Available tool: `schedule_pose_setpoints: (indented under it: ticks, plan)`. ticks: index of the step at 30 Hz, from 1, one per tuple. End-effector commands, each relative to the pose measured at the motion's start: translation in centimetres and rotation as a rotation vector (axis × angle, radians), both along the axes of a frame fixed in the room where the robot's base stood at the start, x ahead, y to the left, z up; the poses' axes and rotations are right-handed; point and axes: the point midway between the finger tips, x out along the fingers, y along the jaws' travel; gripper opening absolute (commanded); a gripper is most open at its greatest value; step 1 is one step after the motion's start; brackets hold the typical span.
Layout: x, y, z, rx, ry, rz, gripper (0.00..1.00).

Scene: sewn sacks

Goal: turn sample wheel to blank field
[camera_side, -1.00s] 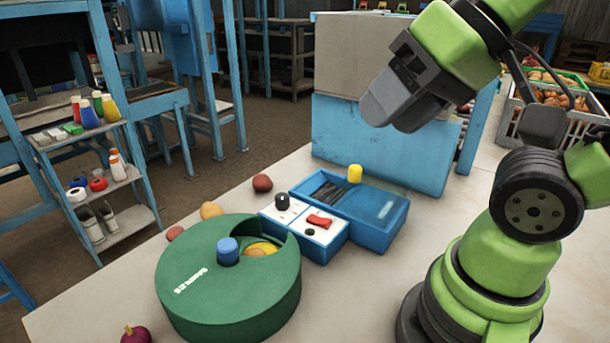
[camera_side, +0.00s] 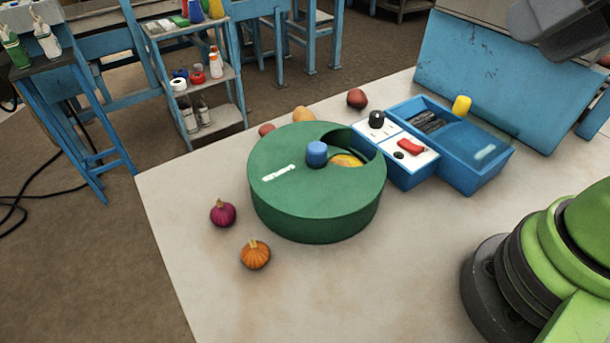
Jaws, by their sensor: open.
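The sample wheel is a round green drum (camera_side: 300,210) on the table, with a blue knob (camera_side: 316,154) standing on its top and a white label to the left of the knob. A cut-out at the upper right of its top shows a yellow-orange field (camera_side: 345,160). The other fields are hidden under the cover. My gripper (camera_side: 562,28) is only partly in view at the top right corner, dark grey, open, well above the table and far from the knob. Nothing shows in its jaws.
A purple onion-like item (camera_side: 222,213) and an orange one (camera_side: 255,254) lie left of the drum. The table front is clear.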

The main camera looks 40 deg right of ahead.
Motion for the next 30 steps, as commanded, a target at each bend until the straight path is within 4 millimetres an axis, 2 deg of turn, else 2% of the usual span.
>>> schedule_pose_setpoints:
  ticks: [5, 10, 14, 20, 24, 30]
  plan:
    - [1.2, 0.2, 0.4, 0.027, 0.049, -0.030, 0.61]
    - [5.3, 1.1, 0.6, 0.096, 0.197, -0.147, 0.61]
    - [9.2, 2.3, -0.4, 0.136, 0.323, -0.270, 0.61]
    - [14.8, 4.8, -4.1, 0.153, 0.495, -0.480, 0.61]
    - [17.7, 6.8, -8.0, 0.140, 0.586, -0.628, 0.61]
    - [19.8, 8.7, -12.6, 0.113, 0.650, -0.784, 0.61]
